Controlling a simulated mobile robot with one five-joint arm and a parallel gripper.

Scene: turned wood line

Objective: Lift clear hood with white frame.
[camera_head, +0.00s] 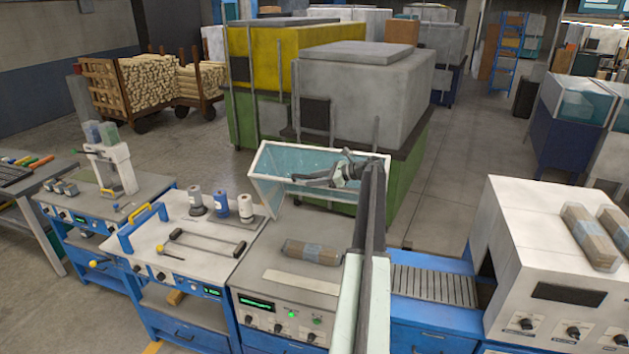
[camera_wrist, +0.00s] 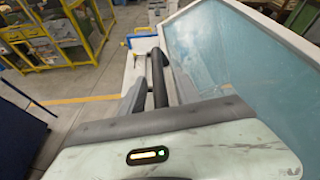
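The clear hood with its white frame (camera_head: 272,190) stands tilted up behind the workbench in the head view, with bluish see-through panels. In the wrist view its panel (camera_wrist: 240,60) and pale frame fill the right side. My gripper (camera_head: 308,181) is in front of the hood's panel in the head view, its dark fingers pointing left. In the wrist view the fingers (camera_wrist: 152,72) reach up beside the hood's left edge. A dark bar shows among them, and I cannot tell whether it is a handle or a finger. Contact with the hood is unclear.
A wrapped wood bundle (camera_head: 313,251) lies on the grey bench unit below my arm. A roller conveyor (camera_head: 433,285) leads right to a white machine (camera_head: 545,260). Several spools stand on the bench at left. Large grey and green machines (camera_head: 365,90) stand behind the hood.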

